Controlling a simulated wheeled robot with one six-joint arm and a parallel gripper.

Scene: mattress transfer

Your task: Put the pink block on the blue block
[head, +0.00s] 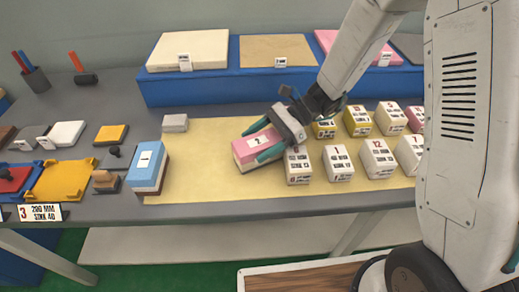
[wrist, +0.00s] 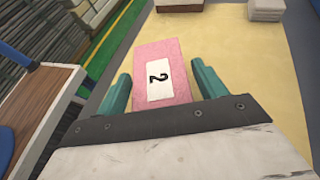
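The pink block (head: 243,150), with a white label marked 2 and a dark lower layer, appears to rest on the yellow mat. My gripper (head: 262,142) is over it, its teal fingers on either side. In the wrist view the pink block (wrist: 145,60) lies between the spread fingers of my gripper (wrist: 160,72), with a narrow gap at each side. The blue block (head: 148,160), labelled 1 with white and dark lower layers, stands at the mat's left edge, left of my gripper.
Several white and yellow numbered blocks (head: 379,158) stand close to the right of my gripper. A small grey block (head: 175,123) lies behind the blue block. A blue shelf (head: 200,91) with flat slabs runs along the back. Yellow mat (head: 205,165) between the blue and pink blocks is clear.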

